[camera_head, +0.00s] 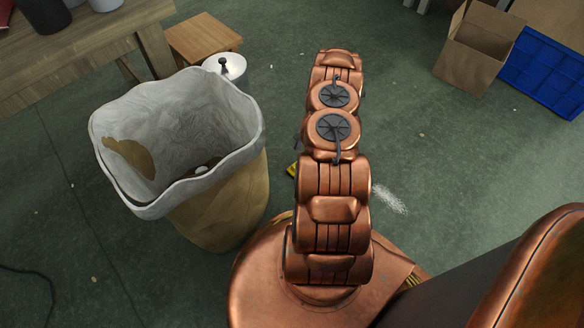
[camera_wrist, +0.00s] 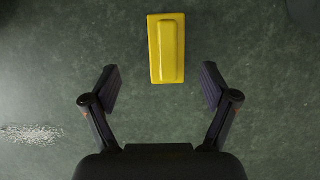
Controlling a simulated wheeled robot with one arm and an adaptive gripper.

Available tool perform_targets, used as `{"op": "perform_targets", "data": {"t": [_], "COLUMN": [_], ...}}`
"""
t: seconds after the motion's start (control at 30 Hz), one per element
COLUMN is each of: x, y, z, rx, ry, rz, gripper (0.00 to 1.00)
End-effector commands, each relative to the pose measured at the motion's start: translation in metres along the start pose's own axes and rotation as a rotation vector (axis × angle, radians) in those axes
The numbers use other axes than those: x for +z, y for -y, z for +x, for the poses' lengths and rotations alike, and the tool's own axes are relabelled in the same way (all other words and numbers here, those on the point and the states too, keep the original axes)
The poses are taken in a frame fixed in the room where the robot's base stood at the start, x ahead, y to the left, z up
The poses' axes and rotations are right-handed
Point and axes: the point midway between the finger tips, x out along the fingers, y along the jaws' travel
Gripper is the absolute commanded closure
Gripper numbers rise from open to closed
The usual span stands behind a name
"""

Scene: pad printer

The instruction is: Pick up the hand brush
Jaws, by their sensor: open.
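A yellow block-shaped object with a raised ridge, which looks like the hand brush (camera_wrist: 168,48), lies on the green floor in the wrist view. It sits ahead of and between the two fingers of my gripper (camera_wrist: 160,86). My gripper is open and empty, and the fingers do not touch the brush. In the head view only a small yellow piece of the brush (camera_head: 292,170) shows at the left side of my copper arm. My arm hides the rest of it and hides the gripper.
A lined waste bin (camera_head: 225,205) stands left of my arm, with a white canister (camera_head: 234,72) and wooden stool (camera_head: 205,37) behind. A wooden bench (camera_head: 75,58) is upper left. A cardboard box (camera_head: 468,60) and blue crate (camera_head: 545,75) are upper right. White debris (camera_head: 388,198) lies right of my arm.

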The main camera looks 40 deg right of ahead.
Motion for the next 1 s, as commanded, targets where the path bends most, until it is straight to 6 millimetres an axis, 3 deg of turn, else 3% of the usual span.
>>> {"op": "perform_targets", "data": {"t": [0.03,0.57,0.9,1.0], "x": [-0.003,0.003,0.002,0.002], "y": [0.001,0.006,0.005,0.005], "z": [0.009,0.048,0.09,0.093], "rx": [0.0,0.008,0.01,0.009], "ry": [0.0,0.0,0.003,0.002], "rz": [-0.001,-0.018,-0.016,-0.015], "gripper": [0.15,0.15,0.15,0.15]}}
